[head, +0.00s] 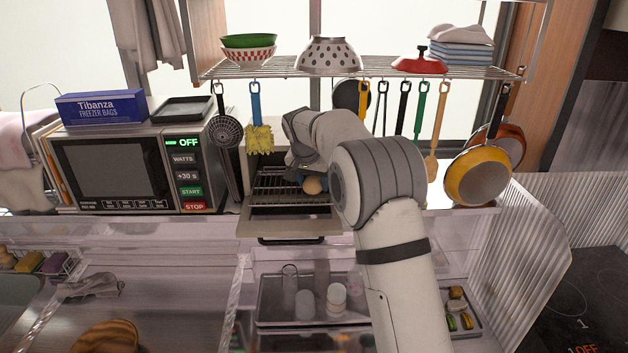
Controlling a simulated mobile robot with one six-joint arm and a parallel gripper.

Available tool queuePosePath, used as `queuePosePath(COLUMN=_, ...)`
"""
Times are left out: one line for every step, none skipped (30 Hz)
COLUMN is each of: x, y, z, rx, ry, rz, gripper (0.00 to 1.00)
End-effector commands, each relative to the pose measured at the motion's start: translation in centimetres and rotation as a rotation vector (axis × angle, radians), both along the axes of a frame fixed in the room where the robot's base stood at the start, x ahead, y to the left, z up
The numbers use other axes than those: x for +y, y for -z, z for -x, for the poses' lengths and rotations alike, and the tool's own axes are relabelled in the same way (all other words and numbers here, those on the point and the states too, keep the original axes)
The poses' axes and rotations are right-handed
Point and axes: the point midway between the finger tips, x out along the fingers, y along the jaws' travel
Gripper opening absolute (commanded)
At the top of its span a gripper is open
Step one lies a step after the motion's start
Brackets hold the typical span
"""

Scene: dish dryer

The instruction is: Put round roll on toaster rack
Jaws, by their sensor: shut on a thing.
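The round roll (314,186), a small tan ball, shows in the head view at the toaster's open front. My gripper (310,174) reaches into the toaster from above and is shut on the roll. The fingertips are small and partly hidden by my own wrist. The toaster rack (276,184), a dark wire grid, lies inside the toaster, to the left of and beside the roll. Whether the roll touches the rack cannot be told. The toaster door (285,222) is folded down open toward me.
A microwave (115,170) stands left of the toaster. Utensils hang from the wire shelf (290,68) above, with a yellow sponge brush (259,138) close to the toaster's upper left. A yellow pan (478,178) hangs at the right. A tray of glasses (270,300) lies below.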

Motion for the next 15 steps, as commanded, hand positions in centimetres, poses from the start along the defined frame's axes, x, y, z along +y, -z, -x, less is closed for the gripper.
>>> queuePosePath(x=0.02, y=0.32, z=0.03, rx=0.001, ry=0.000, rz=0.000, gripper=0.32)
queuePosePath(x=0.03, y=0.56, z=0.02, rx=-0.001, ry=0.000, rz=0.000, gripper=0.32)
queuePosePath(x=0.03, y=0.80, z=0.03, rx=-0.001, ry=0.000, rz=0.000, gripper=0.32)
queuePosePath(x=0.04, y=0.89, z=0.03, rx=-0.001, ry=0.000, rz=0.000, gripper=0.32)
queuePosePath(x=0.04, y=0.95, z=0.03, rx=-0.002, ry=0.000, rz=0.000, gripper=0.32)
queuePosePath(x=0.05, y=0.97, z=0.02, rx=-0.002, ry=0.000, rz=0.000, gripper=0.32)
queuePosePath(x=0.05, y=0.97, z=0.03, rx=-0.002, ry=0.000, rz=0.000, gripper=0.32)
queuePosePath(x=0.05, y=0.97, z=0.03, rx=-0.002, ry=0.000, rz=0.000, gripper=0.32)
queuePosePath(x=0.06, y=0.97, z=0.02, rx=-0.002, ry=0.000, rz=0.000, gripper=0.32)
queuePosePath(x=0.06, y=0.97, z=0.02, rx=-0.002, ry=0.000, rz=0.000, gripper=0.32)
queuePosePath(x=0.06, y=1.02, z=0.02, rx=-0.002, ry=0.000, rz=0.000, gripper=0.32)
queuePosePath(x=0.06, y=1.16, z=0.03, rx=-0.002, ry=0.000, rz=0.000, gripper=0.32)
queuePosePath(x=0.07, y=1.29, z=0.03, rx=-0.002, ry=0.000, rz=0.000, gripper=0.32)
queuePosePath(x=0.06, y=1.29, z=0.03, rx=-0.002, ry=0.000, rz=0.000, gripper=0.55)
queuePosePath(x=0.07, y=1.19, z=0.03, rx=-0.003, ry=-0.001, rz=-0.001, gripper=0.58)
